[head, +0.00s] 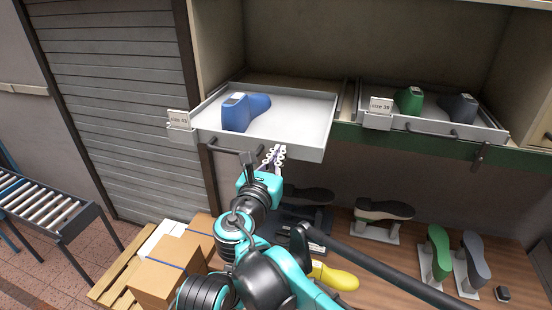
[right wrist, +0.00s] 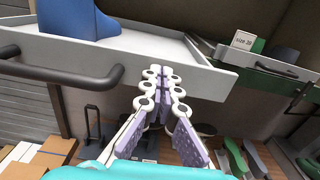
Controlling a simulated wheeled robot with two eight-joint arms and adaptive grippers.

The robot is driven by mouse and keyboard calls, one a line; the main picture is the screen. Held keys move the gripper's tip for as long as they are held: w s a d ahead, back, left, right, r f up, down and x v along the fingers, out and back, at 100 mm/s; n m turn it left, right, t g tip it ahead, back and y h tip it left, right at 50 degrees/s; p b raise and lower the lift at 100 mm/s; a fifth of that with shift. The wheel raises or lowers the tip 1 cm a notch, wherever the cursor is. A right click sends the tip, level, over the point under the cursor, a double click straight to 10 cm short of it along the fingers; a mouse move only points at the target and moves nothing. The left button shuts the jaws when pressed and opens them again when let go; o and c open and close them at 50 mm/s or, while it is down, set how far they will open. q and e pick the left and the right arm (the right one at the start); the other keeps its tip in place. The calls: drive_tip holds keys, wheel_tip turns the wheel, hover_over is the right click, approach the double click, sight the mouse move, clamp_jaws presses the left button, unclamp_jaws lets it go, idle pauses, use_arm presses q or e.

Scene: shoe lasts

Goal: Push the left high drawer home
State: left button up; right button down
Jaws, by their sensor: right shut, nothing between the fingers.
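The left high drawer (head: 300,140) is a white tray pulled out of the cabinet, with a "size 41"-like tag (head: 179,120) at its left corner. A blue shoe last (head: 238,113) lies in it. Its dark bar handle (head: 237,153) is on the front. My right gripper (head: 275,153) is shut and empty, right of the handle at the drawer's front. In the right wrist view, the closed fingertips (right wrist: 161,76) overlap the front panel (right wrist: 203,84); I cannot tell whether they touch it. The handle also shows there (right wrist: 70,82). My left gripper is not in view.
A right high drawer (head: 440,125) with a green last (head: 408,100) and a dark last also stands partly out. Below, several lasts stand on a wooden bench (head: 375,285). Cardboard boxes (head: 170,265) and a roller conveyor (head: 45,208) are at left.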

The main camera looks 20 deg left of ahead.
sight(289, 134)
drive_tip(key=shift+w+d, duration=0.1)
drive_tip(key=shift+w, duration=2.65)
drive_tip(key=shift+b, duration=0.3)
drive_tip(key=shift+w, duration=0.6)
drive_tip(key=shift+w+d, duration=0.1)
drive_tip(key=shift+w, duration=1.5)
